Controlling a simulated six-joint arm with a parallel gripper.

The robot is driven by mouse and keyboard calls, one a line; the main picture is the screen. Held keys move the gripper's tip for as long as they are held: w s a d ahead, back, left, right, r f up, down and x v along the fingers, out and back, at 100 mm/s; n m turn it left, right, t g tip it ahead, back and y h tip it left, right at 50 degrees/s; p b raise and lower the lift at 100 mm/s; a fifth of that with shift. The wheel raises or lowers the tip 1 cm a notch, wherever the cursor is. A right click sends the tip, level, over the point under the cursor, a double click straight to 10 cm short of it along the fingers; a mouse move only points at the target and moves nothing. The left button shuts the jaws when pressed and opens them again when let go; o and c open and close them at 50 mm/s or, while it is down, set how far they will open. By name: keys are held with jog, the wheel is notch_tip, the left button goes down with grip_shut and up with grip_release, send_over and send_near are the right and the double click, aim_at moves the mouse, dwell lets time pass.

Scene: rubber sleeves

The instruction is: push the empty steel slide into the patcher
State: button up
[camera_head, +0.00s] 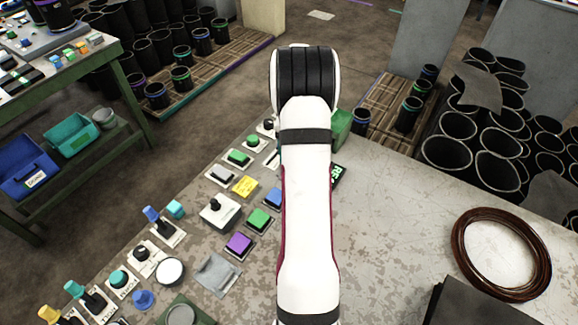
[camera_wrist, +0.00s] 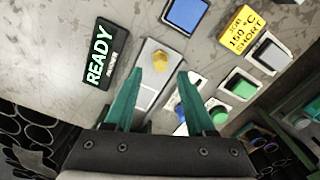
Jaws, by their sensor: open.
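In the wrist view, my gripper (camera_wrist: 172,69) points at the bench with its two teal fingers apart and nothing held between them. A flat steel-grey plate with a brass-coloured knob (camera_wrist: 158,61) and a pale lower part (camera_wrist: 146,96) shows between and beyond the fingers. This looks like the slide and patcher, but I cannot tell where one ends and the other begins. No object shows on the plate apart from the knob. Whether a finger touches the knob is unclear. In the head view my arm covers the gripper and most of this spot.
A black READY sign (camera_wrist: 99,54) lies left of the plate in the wrist view. A blue button (camera_wrist: 186,14), a yellow label (camera_wrist: 241,31) and green buttons (camera_wrist: 238,88) lie right. A brown coil (camera_head: 468,250) and black sleeves (camera_head: 497,168) are at the head view's right.

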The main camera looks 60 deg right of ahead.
notch_tip(320, 180, down, 6)
jog(key=shift+r, duration=0.15)
jog(key=shift+c, duration=0.2)
grip_shut()
dwell(1.2)
